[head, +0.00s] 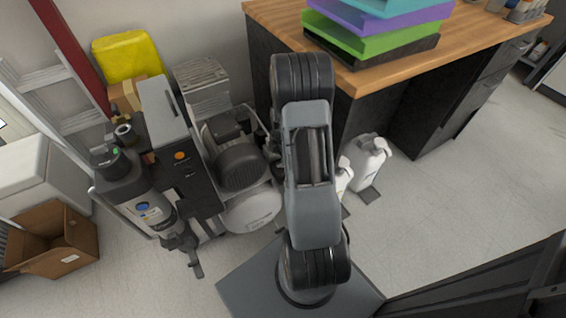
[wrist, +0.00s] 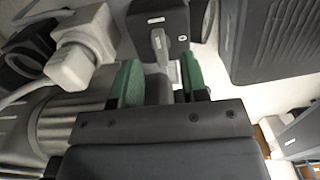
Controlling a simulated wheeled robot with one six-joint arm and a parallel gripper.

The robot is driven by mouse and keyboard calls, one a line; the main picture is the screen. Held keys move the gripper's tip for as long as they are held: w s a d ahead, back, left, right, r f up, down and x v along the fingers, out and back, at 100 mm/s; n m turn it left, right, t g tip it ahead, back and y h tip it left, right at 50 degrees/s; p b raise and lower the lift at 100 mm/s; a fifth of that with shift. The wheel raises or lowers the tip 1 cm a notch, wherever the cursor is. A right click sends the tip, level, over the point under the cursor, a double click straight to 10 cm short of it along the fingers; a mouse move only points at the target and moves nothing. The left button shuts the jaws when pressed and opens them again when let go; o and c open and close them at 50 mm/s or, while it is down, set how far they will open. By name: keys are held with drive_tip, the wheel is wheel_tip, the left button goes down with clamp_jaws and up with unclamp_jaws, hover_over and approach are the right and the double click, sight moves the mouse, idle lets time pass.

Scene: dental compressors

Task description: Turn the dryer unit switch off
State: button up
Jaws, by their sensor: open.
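I cannot tell for sure which part is the dryer unit switch. In the wrist view my gripper (wrist: 163,82) has green fingertips set apart, with a gap between them. A dark box (wrist: 158,18) with a small label lies just beyond the fingertips. A grey lever-like piece (wrist: 159,42) on it lines up with the gap; contact cannot be told. My arm hides the gripper in the head view.
A wooden-topped desk (head: 480,32) stands at right, with white bottles (head: 368,158) below. A cardboard box (head: 55,240) is at lower left.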

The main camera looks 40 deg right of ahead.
drive_tip(key=shift+f+b, duration=0.45)
drive_tip(key=shift+f, duration=1.35)
drive_tip(key=shift+c, duration=0.4)
clamp_jaws()
